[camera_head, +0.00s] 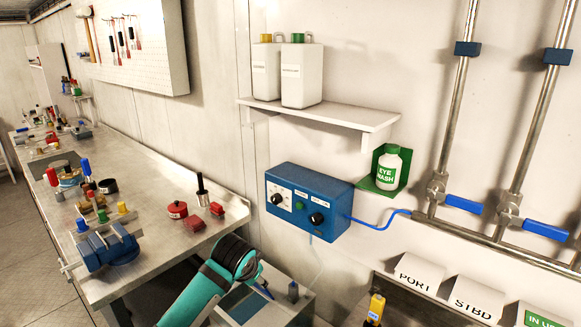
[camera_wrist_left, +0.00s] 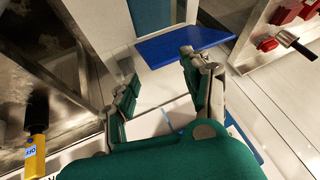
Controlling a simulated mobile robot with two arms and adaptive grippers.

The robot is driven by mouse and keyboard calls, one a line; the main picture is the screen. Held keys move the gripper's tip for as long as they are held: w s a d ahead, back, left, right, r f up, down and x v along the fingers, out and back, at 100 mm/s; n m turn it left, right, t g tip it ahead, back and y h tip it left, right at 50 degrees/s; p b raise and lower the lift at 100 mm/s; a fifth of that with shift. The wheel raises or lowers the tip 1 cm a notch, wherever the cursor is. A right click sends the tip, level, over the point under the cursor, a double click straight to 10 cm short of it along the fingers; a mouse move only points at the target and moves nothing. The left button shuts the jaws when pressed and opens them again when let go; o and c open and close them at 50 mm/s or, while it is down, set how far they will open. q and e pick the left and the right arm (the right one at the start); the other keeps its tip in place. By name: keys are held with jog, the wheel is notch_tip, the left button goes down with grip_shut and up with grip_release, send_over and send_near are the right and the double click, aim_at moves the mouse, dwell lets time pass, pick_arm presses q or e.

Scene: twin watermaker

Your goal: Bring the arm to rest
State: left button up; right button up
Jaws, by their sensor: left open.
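My left arm, teal with a black wrist (camera_head: 228,262), reaches up from the bottom of the head view. It is in front of the bench's right end and below the blue control box (camera_head: 308,203). The fingers of this arm cannot be made out in the head view. In the left wrist view my left gripper (camera_wrist_left: 160,88) has its two fingers spread apart, with nothing between them. A flat blue surface (camera_wrist_left: 185,42) lies beyond the fingertips. My right gripper is in neither view.
A metal bench (camera_head: 150,205) with a blue vise (camera_head: 105,250) and red parts runs along the left. A shelf (camera_head: 320,115) holds two white jugs. Pipes with blue valve handles (camera_head: 463,204) are at right. A yellow-handled thing (camera_head: 376,308) stands near the bottom and shows in the wrist view (camera_wrist_left: 36,155).

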pick_arm(q)
jog(key=s+f+n+g+h, duration=0.1)
jog(key=s+f, duration=0.5)
jog(key=s, duration=0.4)
jog(key=s+f+n+g, duration=0.1)
jog(key=s+f, duration=0.4)
jog(key=s, duration=0.5)
jog(key=s+a+n, duration=0.1)
jog(key=s+a, duration=0.2)
jog(key=s, duration=0.4)
jog(key=s+a+n+g+y, duration=0.1)
jog(key=s+a, duration=0.2)
jog(key=s, duration=0.4)
jog(key=s+a+n, duration=0.1)
jog(key=s+a, duration=0.2)
jog(key=s, duration=0.3)
notch_tip(320, 180, down, 27)
jog(key=g+b, duration=0.2)
jog(key=s+a+f+m+b, duration=0.1)
jog(key=s+a+f, duration=0.1)
jog(key=s+f, duration=1.6)
jog(key=shift+a+f+g+b, duration=0.15)
jog(key=shift+f+g+b, duration=0.2)
jog(key=shift+f, duration=0.2)
